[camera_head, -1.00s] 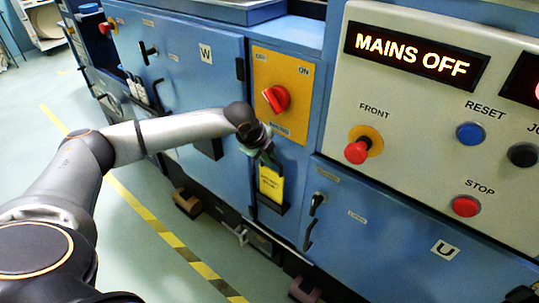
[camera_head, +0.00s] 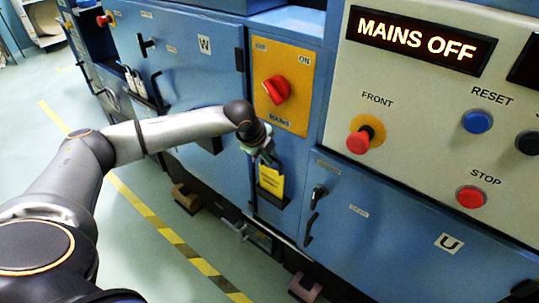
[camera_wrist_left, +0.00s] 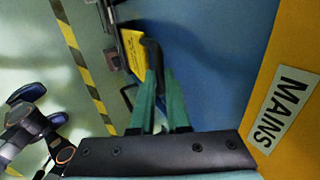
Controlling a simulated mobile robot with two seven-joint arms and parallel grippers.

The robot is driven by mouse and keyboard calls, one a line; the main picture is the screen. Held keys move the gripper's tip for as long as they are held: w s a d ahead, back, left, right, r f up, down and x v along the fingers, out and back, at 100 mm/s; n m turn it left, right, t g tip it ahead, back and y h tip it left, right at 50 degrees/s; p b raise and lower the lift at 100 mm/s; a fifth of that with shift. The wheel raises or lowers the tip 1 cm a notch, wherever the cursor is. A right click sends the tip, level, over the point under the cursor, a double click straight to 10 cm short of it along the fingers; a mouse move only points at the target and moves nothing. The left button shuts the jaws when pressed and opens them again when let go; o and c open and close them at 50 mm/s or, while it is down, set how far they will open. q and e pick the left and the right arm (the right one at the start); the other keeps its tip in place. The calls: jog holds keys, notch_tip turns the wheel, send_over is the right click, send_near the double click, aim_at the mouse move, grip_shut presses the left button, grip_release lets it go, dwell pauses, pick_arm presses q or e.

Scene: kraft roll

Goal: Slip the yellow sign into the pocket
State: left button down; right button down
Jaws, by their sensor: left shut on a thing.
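The yellow sign (camera_head: 271,181) with dark print hangs below my left gripper (camera_head: 266,157), against the blue machine front under the mains switch. The gripper is shut on the sign's upper end. The dark pocket (camera_head: 268,200) is at the sign's lower edge; I cannot tell surely how far the sign is inside it. In the left wrist view, the green fingers (camera_wrist_left: 158,88) close on a black, bent grip (camera_wrist_left: 154,58) beside the yellow sign (camera_wrist_left: 136,55). The fingers hide part of the sign's top. My right gripper is not in view.
The yellow mains plate with its red switch (camera_head: 276,90) is just above the gripper. A black door handle (camera_head: 312,215) stands out right of the pocket. A control panel with red buttons (camera_head: 471,197) is at right. The floor at left is clear.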

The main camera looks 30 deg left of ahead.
pick_arm(q)
jog(key=shift+f, duration=0.25)
jog(key=shift+r, duration=0.1)
jog(key=c, duration=0.8)
grip_release()
jog(key=v, duration=1.2)
jog(key=shift+s+r, duration=0.15)
jog(key=shift+r, duration=0.1)
